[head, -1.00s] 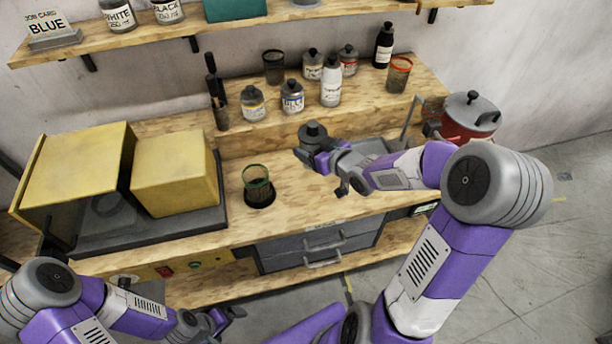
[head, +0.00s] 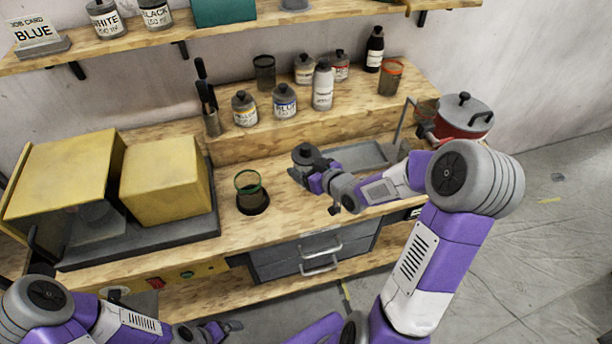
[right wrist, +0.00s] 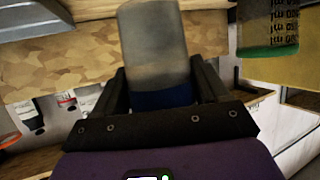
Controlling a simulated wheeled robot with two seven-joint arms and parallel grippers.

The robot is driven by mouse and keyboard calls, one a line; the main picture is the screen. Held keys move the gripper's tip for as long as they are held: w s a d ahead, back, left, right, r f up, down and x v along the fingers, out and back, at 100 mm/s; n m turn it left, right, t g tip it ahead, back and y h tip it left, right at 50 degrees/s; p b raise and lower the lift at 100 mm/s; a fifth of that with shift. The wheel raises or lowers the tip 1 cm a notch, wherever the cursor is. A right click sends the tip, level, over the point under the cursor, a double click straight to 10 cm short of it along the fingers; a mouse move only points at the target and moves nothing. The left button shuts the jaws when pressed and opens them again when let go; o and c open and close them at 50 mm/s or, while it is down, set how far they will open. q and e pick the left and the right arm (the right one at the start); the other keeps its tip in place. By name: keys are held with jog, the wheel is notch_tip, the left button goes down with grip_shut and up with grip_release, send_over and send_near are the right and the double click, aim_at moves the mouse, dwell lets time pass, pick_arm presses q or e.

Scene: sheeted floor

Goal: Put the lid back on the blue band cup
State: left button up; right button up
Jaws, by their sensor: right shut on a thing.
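In the right wrist view my right gripper (right wrist: 162,90) is shut on a grey cylindrical cup (right wrist: 155,48) with a dark blue band. A finger lies on each side of it. In the head view my right gripper (head: 316,172) holds this cup (head: 303,154) over the counter, left of the sink. Its top looks dark and round with a darker middle; I cannot tell if that is a lid. Whether its base touches the counter is unclear. My left gripper (head: 218,329) is low at the bottom, away from the counter; its jaws are too small to read.
A green-rimmed cup (head: 249,183) stands left of the held cup. Several bottles, a dark cup (head: 264,72) and a red-rimmed cup (head: 390,78) stand on the raised step. A yellow box (head: 168,176) is left, a red pot (head: 463,118) right. Counter between the cups is clear.

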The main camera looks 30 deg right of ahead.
jog(key=shift+f+b, duration=0.55)
jog(key=shift+f, duration=1.4)
jog(key=shift+r, duration=0.1)
jog(key=o, duration=1.5)
jog(key=shift+f, duration=0.2)
